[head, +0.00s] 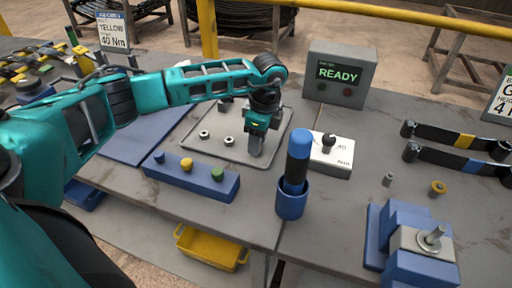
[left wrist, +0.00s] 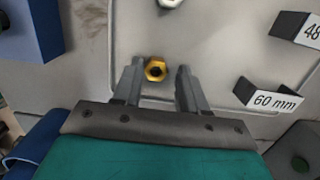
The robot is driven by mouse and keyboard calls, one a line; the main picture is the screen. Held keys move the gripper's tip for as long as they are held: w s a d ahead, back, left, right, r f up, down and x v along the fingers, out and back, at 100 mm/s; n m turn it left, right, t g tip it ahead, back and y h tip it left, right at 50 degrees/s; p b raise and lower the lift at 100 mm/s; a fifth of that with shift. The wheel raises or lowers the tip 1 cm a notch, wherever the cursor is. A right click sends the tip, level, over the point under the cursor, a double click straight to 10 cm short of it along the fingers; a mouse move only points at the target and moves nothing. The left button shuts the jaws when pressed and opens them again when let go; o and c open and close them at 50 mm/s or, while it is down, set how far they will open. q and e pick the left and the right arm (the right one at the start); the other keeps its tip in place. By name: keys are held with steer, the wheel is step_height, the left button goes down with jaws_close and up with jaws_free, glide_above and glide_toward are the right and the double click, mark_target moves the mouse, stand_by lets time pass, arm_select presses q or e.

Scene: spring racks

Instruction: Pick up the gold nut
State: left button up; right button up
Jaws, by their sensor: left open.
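The gold nut (left wrist: 155,69) lies on the grey tray (left wrist: 215,52), between the tips of my left gripper (left wrist: 159,76) in the left wrist view. In the head view my left gripper (head: 256,145) points down over the right part of the tray (head: 191,146) and hides the gold nut. Two silver nuts, one left (head: 204,134) and one nearer the gripper (head: 229,141), lie on that tray. My right gripper is not in view.
A blue block with coloured knobs (head: 190,180) stands before the tray. A blue cup (head: 291,205) holds a dark, blue-topped tool. A white box (head: 332,158) and the READY box (head: 340,75) are to the right. A labelled 60 mm piece (left wrist: 262,98) stands near my fingers.

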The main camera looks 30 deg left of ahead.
arm_select(q)
steer(key=shift+f, duration=0.15)
steer(key=c, duration=0.7)
